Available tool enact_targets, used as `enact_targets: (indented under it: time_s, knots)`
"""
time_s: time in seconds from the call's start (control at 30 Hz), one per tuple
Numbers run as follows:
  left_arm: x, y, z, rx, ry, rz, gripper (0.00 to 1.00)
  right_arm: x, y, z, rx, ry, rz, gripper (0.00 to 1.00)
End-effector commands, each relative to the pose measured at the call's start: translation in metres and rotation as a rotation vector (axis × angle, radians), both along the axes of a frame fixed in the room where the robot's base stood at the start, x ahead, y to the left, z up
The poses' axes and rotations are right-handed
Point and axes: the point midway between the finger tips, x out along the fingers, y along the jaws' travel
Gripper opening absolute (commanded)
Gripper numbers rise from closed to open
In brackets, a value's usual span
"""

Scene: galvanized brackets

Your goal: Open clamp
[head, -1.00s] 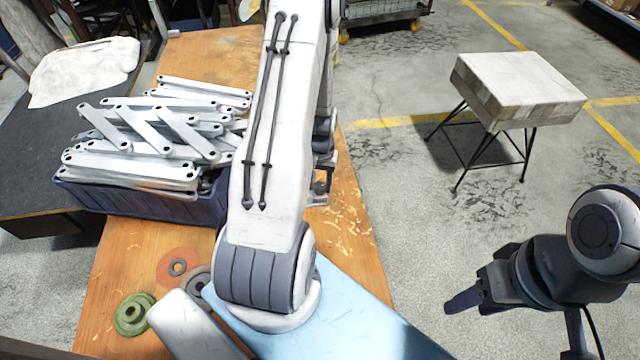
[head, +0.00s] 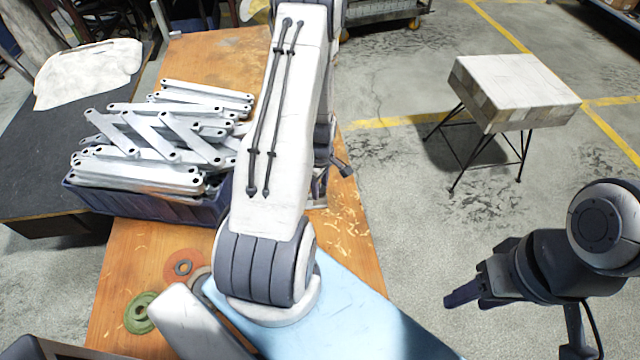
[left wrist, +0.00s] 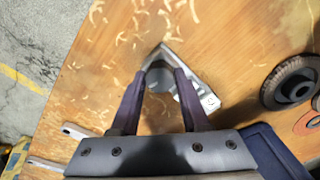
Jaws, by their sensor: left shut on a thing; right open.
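In the left wrist view, my left gripper (left wrist: 162,72) is shut on a grey metal piece (left wrist: 160,79) over the wooden bench. A bright angled metal part with a hole (left wrist: 210,102) shows beside the right finger. They may belong to the clamp, but I cannot tell its shape or whether it is open. In the head view my left arm hides most of this spot. A short dark bar (head: 342,165) sticks out right of the arm; I cannot tell whether it is clamp or gripper. My right gripper (head: 466,293) is open and empty over the floor at right.
A dark blue crate (head: 150,209) heaped with galvanized brackets (head: 150,135) stands on the wooden bench (head: 205,55). Orange (head: 183,264) and green (head: 140,312) discs lie near a pale blue surface (head: 345,310). A wood-topped stool (head: 515,85) stands on the floor.

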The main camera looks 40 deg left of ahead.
Motion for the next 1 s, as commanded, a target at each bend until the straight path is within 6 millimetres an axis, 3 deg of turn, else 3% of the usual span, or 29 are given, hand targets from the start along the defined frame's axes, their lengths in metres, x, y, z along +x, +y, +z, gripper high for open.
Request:
enact_targets:
  time_s: [0.23, 0.53, 0.57, 0.6, 1.0]
  knots:
    - [-0.0002, -0.0003, 0.0011, 0.0, 0.001, 0.336, 0.0, 0.0, 0.0, 0.0114, 0.0, 0.0, 0.0, 0.5]
    - [0.0, -0.0003, -0.0001, 0.0, 0.0, 0.388, 0.0, 0.0, 0.0, 0.0111, 0.0, 0.0, 0.0, 0.5]
    - [0.0, -0.0003, -0.0001, 0.0, 0.0, 0.387, 0.53, 0.0, 0.0, 0.0111, 0.0, 0.0, 0.0, 0.5]
    - [0.0, -0.0003, -0.0001, 0.0, 0.0, 0.387, 0.68, 0.0, 0.0, 0.0111, 0.0, 0.0, 0.0, 0.5]
    - [-0.0001, 0.0, 0.0, 0.0, 0.0, 0.386, 0.7, 0.0, 0.0, 0.0111, 0.0, 0.0, 0.0, 0.5]
